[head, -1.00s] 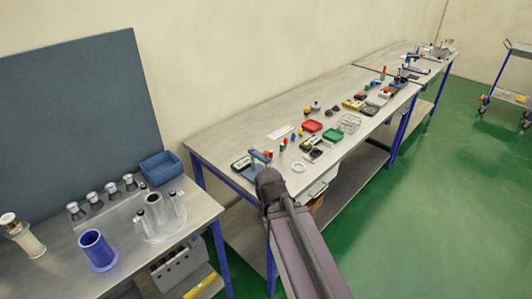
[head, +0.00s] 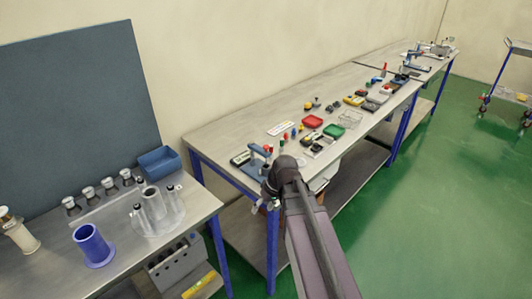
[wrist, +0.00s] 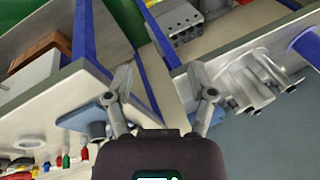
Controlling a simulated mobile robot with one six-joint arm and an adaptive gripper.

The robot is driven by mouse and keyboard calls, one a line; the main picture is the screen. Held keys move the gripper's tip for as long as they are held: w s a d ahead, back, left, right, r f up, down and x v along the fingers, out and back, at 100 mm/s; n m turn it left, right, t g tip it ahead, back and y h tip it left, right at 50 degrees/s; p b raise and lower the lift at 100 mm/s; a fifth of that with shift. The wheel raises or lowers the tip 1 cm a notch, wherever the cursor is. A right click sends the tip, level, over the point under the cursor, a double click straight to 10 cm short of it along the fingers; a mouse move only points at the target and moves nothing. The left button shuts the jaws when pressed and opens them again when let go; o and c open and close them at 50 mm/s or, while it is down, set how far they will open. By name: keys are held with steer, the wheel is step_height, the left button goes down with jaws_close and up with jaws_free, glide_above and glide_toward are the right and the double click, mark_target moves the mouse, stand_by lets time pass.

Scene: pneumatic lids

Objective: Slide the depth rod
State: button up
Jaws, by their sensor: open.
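I cannot pick out a depth rod with certainty. A small blue fixture (head: 257,166) with an upright arm stands at the near left corner of the long bench in the head view. A blue plate (wrist: 84,117) with a grey round part shows at the left of the wrist view, beside the left finger; it may be the same fixture. My gripper (wrist: 160,76) is open, with nothing between its fingers. In the head view, my wrist covers the bench edge just right of the blue fixture and hides part of it.
The near bench holds a blue flanged cylinder (head: 93,246), a clear multi-post fixture (head: 158,213) and a blue bin (head: 159,161). A gap separates the benches; open green floor lies right.

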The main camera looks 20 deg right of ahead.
steer(key=w+d+f+n+t+y+b, duration=0.1)
steer(key=w+d+n+t+y+b, duration=0.2)
steer(key=w, duration=0.4)
steer(key=n+t+y+b, duration=0.5)
steer(key=t+y+b, duration=0.2)
steer(key=b, duration=0.1)
glide_toward(266, 146)
steer(key=v, duration=0.4)
steer(key=shift+f, duration=0.25)
steer(key=shift+w, duration=0.1)
steer(key=x, duration=1.3)
steer(key=shift+w+a, duration=0.2)
steer(key=shift+a, duration=0.1)
steer(key=shift+r, duration=0.1)
jaws_close()
